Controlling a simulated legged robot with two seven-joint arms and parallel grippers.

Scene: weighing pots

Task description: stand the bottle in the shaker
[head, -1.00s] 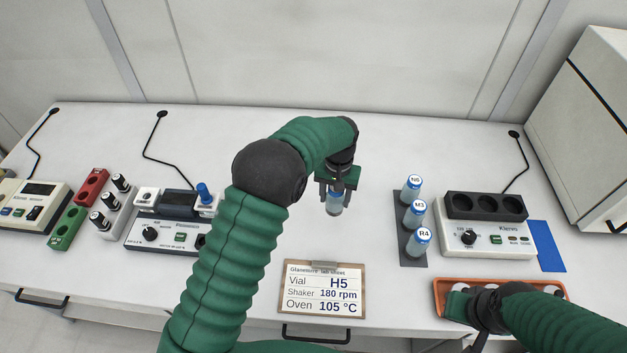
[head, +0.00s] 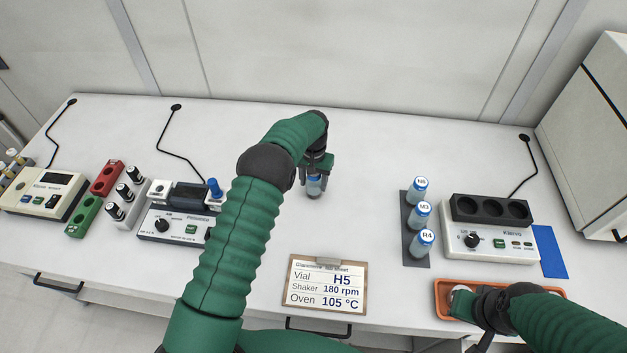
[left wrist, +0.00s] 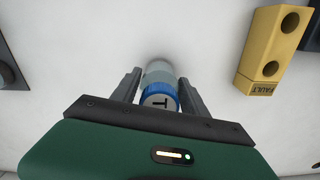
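My left gripper (head: 315,172) is shut on a small clear bottle (head: 314,187) with a blue cap and holds it upright near the middle of the bench. In the left wrist view the bottle (left wrist: 160,73) sits between the two fingers, its cap marked T. A white device (head: 485,245) with a knob and a black three-well block (head: 490,208) stands at the right. Another knob device (head: 165,225) with a dark screen stands at left. I cannot tell which is the shaker. My right gripper (head: 482,318) is over the orange tray; its fingers are unclear.
Several blue-capped vials stand on a dark strip (head: 407,258). A clipboard (head: 327,285), red rack (head: 107,178), green rack (head: 82,217) and blue mat (head: 550,252) lie around. The orange tray (head: 441,300) is at front right.

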